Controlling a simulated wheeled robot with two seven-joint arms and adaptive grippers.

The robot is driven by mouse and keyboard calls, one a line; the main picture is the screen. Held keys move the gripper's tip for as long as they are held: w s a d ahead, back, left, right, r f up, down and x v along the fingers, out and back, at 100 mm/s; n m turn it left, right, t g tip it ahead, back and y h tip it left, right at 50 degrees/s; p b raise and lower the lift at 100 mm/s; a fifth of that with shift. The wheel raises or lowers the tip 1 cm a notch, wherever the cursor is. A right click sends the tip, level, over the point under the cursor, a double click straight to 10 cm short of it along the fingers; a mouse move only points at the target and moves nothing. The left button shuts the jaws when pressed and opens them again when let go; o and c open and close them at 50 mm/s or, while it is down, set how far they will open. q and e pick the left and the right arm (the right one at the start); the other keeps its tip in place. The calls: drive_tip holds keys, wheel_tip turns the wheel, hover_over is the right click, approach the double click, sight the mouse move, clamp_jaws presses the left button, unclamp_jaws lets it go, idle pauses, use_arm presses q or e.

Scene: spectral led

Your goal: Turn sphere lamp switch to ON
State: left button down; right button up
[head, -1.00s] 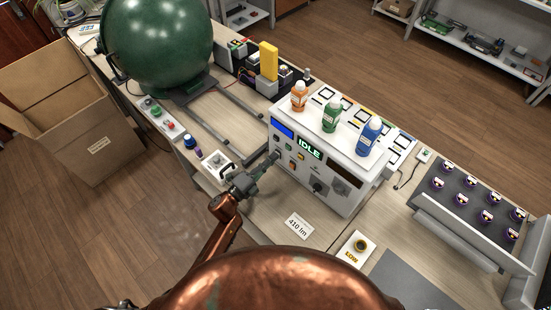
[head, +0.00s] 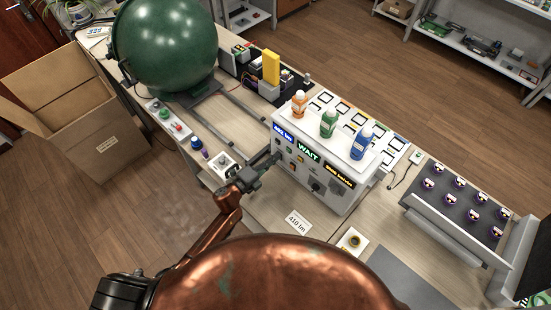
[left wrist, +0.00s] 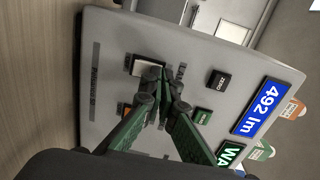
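The white instrument box (head: 328,186) stands on the bench, and its front panel (left wrist: 215,52) fills much of the left wrist view. A pale rocker-like switch (left wrist: 147,65) sits on the panel; its label and position cannot be read clearly. My left gripper (head: 273,160) is at the left part of this panel. In the left wrist view its fingertips (left wrist: 158,78) are together, right at the switch's edge, partly covering it; nothing shows held between them. The blue display (left wrist: 261,107) reads 492 lm, and the green display (head: 309,152) reads WAIT. My right gripper is not in view.
Orange, green and blue bottles (head: 328,123) stand on the box. The large green sphere (head: 165,45) is at the back left. A rack of purple-sided items (head: 460,200) is at right.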

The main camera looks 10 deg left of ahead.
use_arm(q)
drive_tip(key=shift+w+r, duration=0.15)
drive_tip(key=shift+r, duration=0.3)
drive_tip(key=v, duration=1.4)
drive_tip(key=shift+r+p, duration=0.35)
drive_tip(key=shift+r, duration=0.05)
